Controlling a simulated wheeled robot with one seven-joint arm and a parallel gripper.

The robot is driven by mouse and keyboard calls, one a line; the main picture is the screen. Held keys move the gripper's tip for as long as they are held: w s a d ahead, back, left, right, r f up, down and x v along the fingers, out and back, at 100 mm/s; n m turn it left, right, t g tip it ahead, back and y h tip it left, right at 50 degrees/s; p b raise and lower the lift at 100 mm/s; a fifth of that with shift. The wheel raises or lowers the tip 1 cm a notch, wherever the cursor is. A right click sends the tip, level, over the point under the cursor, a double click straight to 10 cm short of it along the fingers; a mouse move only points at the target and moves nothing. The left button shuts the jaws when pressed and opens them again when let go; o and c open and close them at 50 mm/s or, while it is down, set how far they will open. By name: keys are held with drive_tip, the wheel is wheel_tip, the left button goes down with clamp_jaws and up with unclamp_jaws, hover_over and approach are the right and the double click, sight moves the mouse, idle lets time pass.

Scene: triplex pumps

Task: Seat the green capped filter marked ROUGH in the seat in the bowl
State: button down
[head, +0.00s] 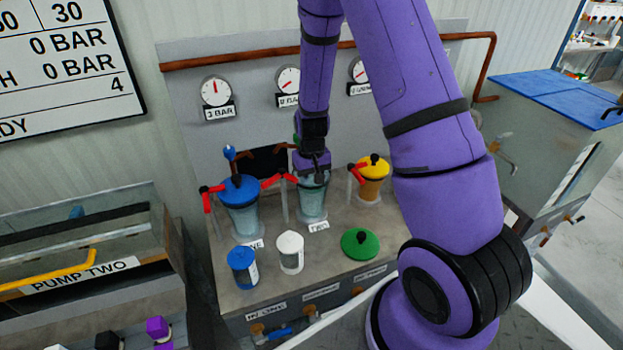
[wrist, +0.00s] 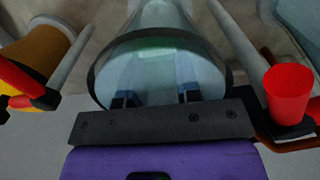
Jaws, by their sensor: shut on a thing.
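The clear middle bowl (head: 312,205), labelled TWO, stands open on the bench. My gripper (head: 316,172) points down into its mouth. In the wrist view the two dark fingertips (wrist: 156,97) are inside the bowl's rim, a little apart. A green patch, the green capped filter (wrist: 155,44), shows faintly inside the bowl beyond the fingers. My gripper is shut on it. Its ROUGH mark, its body and the seat are hidden, so I cannot tell how deep it sits.
A green lid (head: 360,243) with a black knob lies on the bench front. A blue filter (head: 242,267) and a white filter (head: 290,251) stand left of it. Blue-lidded (head: 238,190) and yellow-lidded (head: 372,178) bowls flank the middle bowl. A red-handled clamp (wrist: 288,95) is close to my gripper.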

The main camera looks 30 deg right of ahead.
drive_tip(key=c, duration=1.1)
unclamp_jaws()
drive_tip(key=shift+r, duration=0.15)
wheel_tip(320, 180, up, 12)
drive_tip(key=s+a+r+n+t, duration=0.1)
drive_tip(key=s+a+r, duration=0.1)
drive_tip(key=s+r, duration=0.5)
drive_tip(key=s+a+r+t, duration=0.2)
drive_tip(key=s+a+r, duration=0.15)
drive_tip(key=r, duration=0.75)
drive_tip(key=s+r+t, duration=0.1)
drive_tip(key=s+r, duration=0.2)
drive_tip(key=s, duration=0.4)
drive_tip(key=s+a+r+n+t, duration=0.1)
drive_tip(key=s+r, duration=0.3)
drive_tip(key=s, duration=0.4)
drive_tip(key=shift+a, duration=0.25)
